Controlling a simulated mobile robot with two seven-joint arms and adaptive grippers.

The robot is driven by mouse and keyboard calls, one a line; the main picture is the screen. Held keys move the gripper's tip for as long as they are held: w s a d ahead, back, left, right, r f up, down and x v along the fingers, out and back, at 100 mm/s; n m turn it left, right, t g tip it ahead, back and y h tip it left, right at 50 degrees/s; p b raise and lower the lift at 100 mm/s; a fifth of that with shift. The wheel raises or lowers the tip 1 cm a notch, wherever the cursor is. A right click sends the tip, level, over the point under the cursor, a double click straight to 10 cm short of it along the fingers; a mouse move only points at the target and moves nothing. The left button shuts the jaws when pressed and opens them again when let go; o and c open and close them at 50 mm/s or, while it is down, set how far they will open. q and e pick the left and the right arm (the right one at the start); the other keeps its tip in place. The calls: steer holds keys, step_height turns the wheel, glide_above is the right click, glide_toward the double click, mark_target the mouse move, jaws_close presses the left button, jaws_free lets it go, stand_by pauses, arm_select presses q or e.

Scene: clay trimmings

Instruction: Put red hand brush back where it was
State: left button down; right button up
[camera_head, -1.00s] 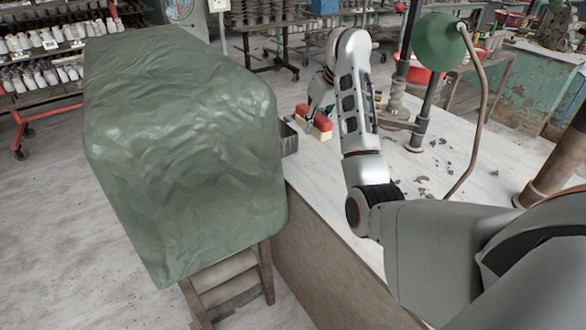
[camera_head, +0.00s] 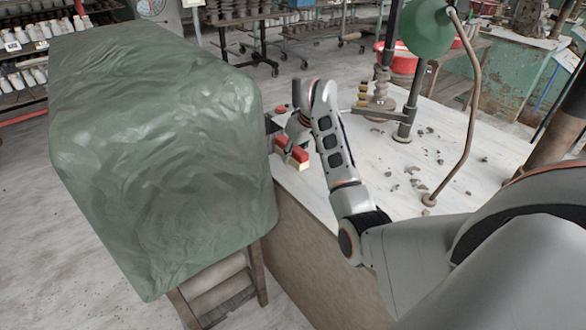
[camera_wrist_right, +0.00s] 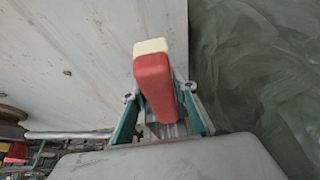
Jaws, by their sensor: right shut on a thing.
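The red hand brush (camera_head: 292,160) with pale cream bristles shows near the table's left edge in the head view. It also shows in the right wrist view (camera_wrist_right: 154,82), red block toward the camera and a cream strip at its far end. My right gripper (camera_head: 297,146) is shut on it, with a finger on each side in the wrist view. Whether the bristles touch the table (camera_head: 318,190) cannot be told. My left gripper is not in view.
A green-draped block (camera_head: 160,150) stands close along the table's left side. A lamp (camera_head: 426,27) and its stand rise at the right, with scattered clay scraps (camera_head: 412,183). The front left tabletop is clear.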

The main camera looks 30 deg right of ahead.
mark_target(293, 174)
steer(key=shift+f, duration=0.65)
step_height(293, 174, down, 4)
steer(key=shift+b, duration=0.3)
steer(key=shift+f, duration=0.3)
steer(key=o, duration=1)
